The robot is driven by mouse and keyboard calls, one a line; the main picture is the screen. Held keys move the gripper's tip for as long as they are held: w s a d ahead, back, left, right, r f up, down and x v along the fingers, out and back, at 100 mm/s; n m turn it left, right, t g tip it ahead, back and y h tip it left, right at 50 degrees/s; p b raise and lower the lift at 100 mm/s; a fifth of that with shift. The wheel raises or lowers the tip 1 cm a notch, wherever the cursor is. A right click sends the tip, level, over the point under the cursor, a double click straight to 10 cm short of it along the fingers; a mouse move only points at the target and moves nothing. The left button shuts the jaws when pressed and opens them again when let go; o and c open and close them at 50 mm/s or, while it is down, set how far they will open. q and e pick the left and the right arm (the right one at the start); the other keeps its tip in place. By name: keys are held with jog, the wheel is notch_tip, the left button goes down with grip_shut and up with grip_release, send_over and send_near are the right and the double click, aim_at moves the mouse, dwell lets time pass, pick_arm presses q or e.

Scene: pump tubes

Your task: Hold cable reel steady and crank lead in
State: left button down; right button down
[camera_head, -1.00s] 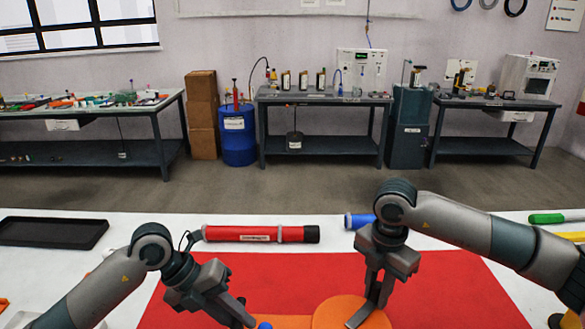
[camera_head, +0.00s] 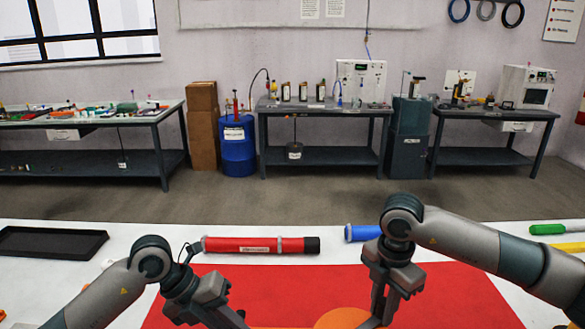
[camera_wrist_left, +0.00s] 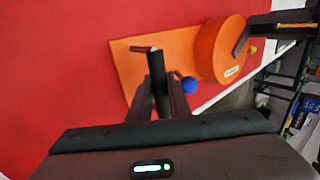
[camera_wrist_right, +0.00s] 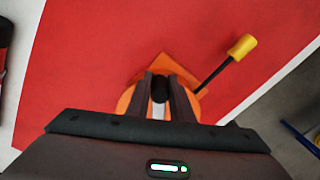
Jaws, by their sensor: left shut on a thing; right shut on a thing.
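The orange round cable reel (camera_head: 345,319) is cut off at the bottom of the head view. In the left wrist view, its drum (camera_wrist_left: 217,52) stands at one end of an orange base plate (camera_wrist_left: 125,58), with a blue knob (camera_wrist_left: 189,85) between drum and left gripper. My left gripper (camera_wrist_left: 160,84) is shut on a dark upright piece at the plate's other end. My right gripper (camera_wrist_right: 160,90) is shut on a dark piece over the reel, mostly hidden by its fingers. A dark crank arm with a yellow handle (camera_wrist_right: 242,47) sticks out beside the right fingers, apart from them.
A red mat (camera_head: 440,290) lies under the reel on a white table. A red tube (camera_head: 255,245), a blue tube (camera_head: 362,233), a green-handled tool (camera_head: 548,229) and a black tray (camera_head: 50,242) lie beyond or beside it. Benches stand at the back wall.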

jog(key=shift+s+d+f+m, duration=0.25)
jog(key=shift+s+f+m, duration=0.05)
jog(key=shift+w+r, duration=0.1)
jog(key=shift+r, duration=0.2)
jog(key=c, duration=1.2)
grip_release()
jog(key=shift+r, duration=0.1)
jog(key=shift+a+r, duration=0.1)
jog(key=shift+w+r, duration=0.1)
jog(key=shift+r, duration=3.35)
jog(key=shift+c, duration=0.8)
